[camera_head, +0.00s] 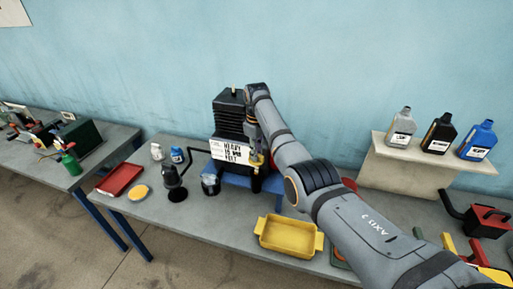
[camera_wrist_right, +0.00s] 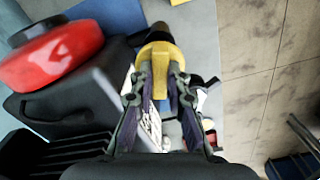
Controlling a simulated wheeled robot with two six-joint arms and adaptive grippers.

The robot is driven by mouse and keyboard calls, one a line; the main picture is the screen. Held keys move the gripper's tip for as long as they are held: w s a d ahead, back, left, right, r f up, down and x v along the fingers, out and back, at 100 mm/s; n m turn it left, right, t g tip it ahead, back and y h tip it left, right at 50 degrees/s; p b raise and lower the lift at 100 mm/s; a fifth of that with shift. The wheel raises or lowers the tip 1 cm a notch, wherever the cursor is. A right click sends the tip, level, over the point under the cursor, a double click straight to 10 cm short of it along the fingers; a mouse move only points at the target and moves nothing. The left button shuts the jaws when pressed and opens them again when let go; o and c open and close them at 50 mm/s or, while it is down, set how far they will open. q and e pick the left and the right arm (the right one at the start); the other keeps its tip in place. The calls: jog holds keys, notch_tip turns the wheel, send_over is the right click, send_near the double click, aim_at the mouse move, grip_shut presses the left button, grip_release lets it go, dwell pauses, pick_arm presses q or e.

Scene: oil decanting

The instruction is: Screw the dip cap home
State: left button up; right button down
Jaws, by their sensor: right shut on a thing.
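A yellow cap-like piece (camera_wrist_right: 157,52) is between the fingers of my right gripper (camera_wrist_right: 159,78), which is shut on it. A dark cylindrical end shows just beyond the yellow piece in the wrist view; I cannot tell whether the two are joined or how far the cap is seated. In the head view my right gripper (camera_head: 256,157) is at the right side of the black finned machine (camera_head: 228,115), low on its front. The yellow piece (camera_head: 256,161) is small there and partly covered by the gripper. My left gripper is not in view.
The machine stands on a blue base (camera_head: 236,180) and bears a white sign (camera_head: 230,150). A large red round part (camera_wrist_right: 50,52) is close on the left in the wrist view. A yellow tray (camera_head: 288,236) is in front; several bottles stand on a raised shelf (camera_head: 405,160) at right.

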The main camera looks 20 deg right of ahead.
aim_at(256, 163)
jog(key=shift+f+b, duration=0.45)
jog(key=shift+f, duration=1.25)
jog(key=shift+p, duration=0.45)
jog(key=shift+f+b, duration=0.7)
jog(key=shift+f, duration=0.55)
jog(key=shift+r, duration=0.1)
